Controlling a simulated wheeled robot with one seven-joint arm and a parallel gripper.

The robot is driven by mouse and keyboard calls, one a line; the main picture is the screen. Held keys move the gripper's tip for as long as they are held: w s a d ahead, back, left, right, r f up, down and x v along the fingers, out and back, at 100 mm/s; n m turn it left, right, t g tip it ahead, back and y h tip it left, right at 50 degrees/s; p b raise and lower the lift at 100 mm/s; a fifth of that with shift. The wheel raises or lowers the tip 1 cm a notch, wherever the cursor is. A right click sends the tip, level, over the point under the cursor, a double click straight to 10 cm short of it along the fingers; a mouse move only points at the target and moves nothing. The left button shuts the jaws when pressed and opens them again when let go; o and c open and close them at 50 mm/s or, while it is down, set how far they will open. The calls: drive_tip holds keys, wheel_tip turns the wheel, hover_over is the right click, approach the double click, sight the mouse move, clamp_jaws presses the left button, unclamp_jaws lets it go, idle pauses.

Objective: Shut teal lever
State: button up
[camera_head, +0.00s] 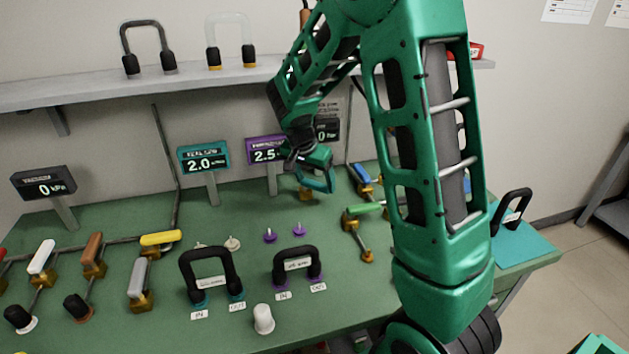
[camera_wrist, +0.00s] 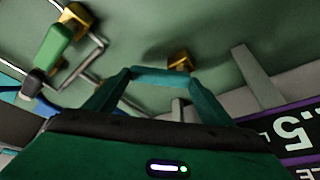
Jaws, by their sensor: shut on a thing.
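The teal lever (camera_wrist: 165,75) shows in the wrist view as a short teal bar between my fingertips. Its brass valve body (camera_wrist: 180,60) is just beyond it, and it also shows in the head view (camera_head: 306,194). My gripper (camera_head: 322,180) reaches down at the back middle of the green bench and is shut on the teal lever's handle. My fingers are a similar teal, so the edge between finger and handle is hard to make out. Much of the lever is hidden by my fingers, and I cannot tell whether it is across or along its pipe.
A green lever (camera_head: 364,209) and a blue lever (camera_head: 360,173) stand just right of my gripper. Behind it are the purple 2.5 display (camera_head: 266,151) and the teal 2.0 display (camera_head: 204,158). Two purple studs (camera_head: 270,236) and black handles (camera_head: 210,272) stand in front.

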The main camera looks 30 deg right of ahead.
drive_tip(key=shift+s, duration=0.1)
drive_tip(key=o, duration=1.5)
drive_tip(key=shift+o, duration=0.2)
drive_tip(key=shift+a+r, duration=0.1)
drive_tip(key=shift+r, duration=0.35)
drive_tip(key=v, duration=0.7)
drive_tip(key=shift+a, duration=0.25)
drive_tip(key=shift+f, duration=0.1)
drive_tip(key=shift+c, duration=0.4)
